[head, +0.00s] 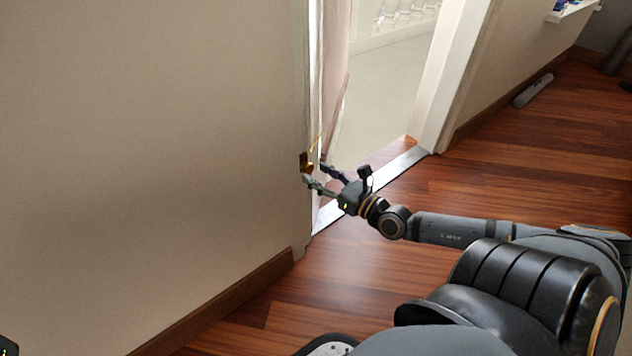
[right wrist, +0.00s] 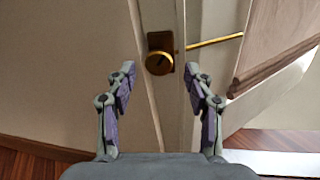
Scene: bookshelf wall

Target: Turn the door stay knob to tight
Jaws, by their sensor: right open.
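The door stay's round brass knob (right wrist: 159,63) sits on a brass plate on the white door frame in the right wrist view. A thin brass rod (right wrist: 216,41) runs from it to the right. In the head view the brass fitting (head: 305,159) is small, and the knob's setting cannot be read. My right gripper (head: 314,173) is open and empty, its fingers pointing at the knob. In the right wrist view its fingertips (right wrist: 159,72) lie to either side of the knob and below it, seemingly short of it. My left gripper's fingers are not in view.
A beige wall (head: 160,130) with a brown skirting board is left of the doorway. A pinkish-brown panel (right wrist: 275,45) stands at the opening, right of the knob. A metal threshold (head: 400,165) crosses the floor. The wooden floor (head: 520,165) to the right is mostly clear.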

